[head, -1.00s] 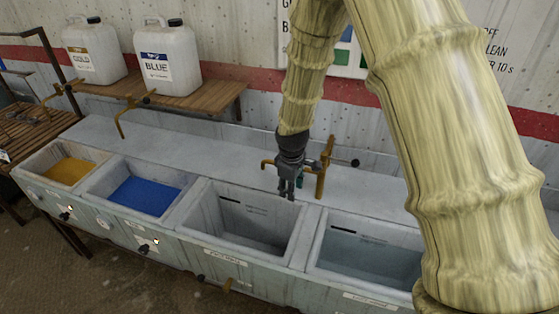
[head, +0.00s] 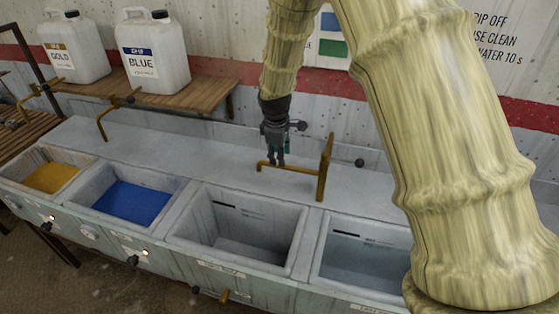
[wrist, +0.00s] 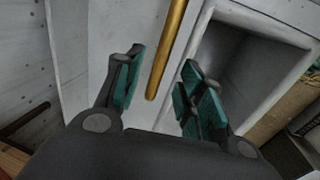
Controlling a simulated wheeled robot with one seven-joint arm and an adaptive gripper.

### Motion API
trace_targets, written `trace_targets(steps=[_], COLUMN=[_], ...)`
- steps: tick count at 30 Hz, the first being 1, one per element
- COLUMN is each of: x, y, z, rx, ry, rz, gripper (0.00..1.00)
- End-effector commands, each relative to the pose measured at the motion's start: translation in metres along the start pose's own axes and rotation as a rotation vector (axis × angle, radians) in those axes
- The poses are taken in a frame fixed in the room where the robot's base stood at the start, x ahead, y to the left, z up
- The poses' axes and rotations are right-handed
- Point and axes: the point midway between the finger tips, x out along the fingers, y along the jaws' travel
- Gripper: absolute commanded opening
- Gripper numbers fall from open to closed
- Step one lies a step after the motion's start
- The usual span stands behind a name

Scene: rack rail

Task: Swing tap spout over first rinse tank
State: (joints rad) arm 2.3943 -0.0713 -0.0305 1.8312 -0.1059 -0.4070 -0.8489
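The brass tap spout (head: 290,168) runs left from its upright post (head: 325,170) on the ledge behind the tanks, its end turned down. My gripper (head: 276,160) points down at the spout's left part, and its fingertips look to be just behind it. In the wrist view the fingers (wrist: 160,85) are open, with the brass spout (wrist: 168,50) showing between them; whether they touch it I cannot tell. The tank in front of the spout (head: 225,222) looks empty or nearly so and seems to be the first rinse tank; its label is too small to read.
A right-hand tank (head: 365,262) holds clear liquid. Left are a blue bath (head: 132,198) and a gold bath (head: 50,178), with a second brass spout (head: 103,120) behind. Two white jugs (head: 152,55) stand on a wooden shelf (head: 205,85). My arm hides the right side.

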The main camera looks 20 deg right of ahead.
Motion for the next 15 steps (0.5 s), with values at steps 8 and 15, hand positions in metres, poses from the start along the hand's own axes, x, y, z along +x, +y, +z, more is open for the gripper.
trace_targets(steps=[8,15], x=[0.031,0.045], y=[-0.001,0.0], z=[-0.002,-0.002], rx=[-0.004,-0.002], ry=[0.0,0.001], rz=[0.0,0.001], gripper=[0.39,0.39])
